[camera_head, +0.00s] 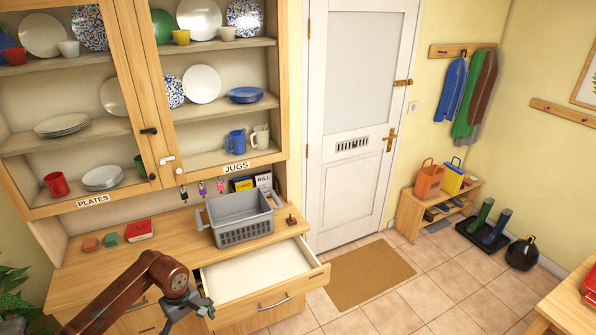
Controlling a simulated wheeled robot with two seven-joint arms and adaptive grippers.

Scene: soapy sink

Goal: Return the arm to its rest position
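My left arm, reddish brown, comes in from the bottom left in the head view. Its grey gripper (190,314) is near the open drawer's left front corner, with its fingers spread apart. Nothing shows between the fingers. The gripper looks close to the drawer edge, but I cannot tell whether it touches. My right gripper is not in view.
The pulled-out drawer (294,296) looks empty. The glass-fronted cupboard (141,95) is above. Floor around the doormat (367,275) is clear.

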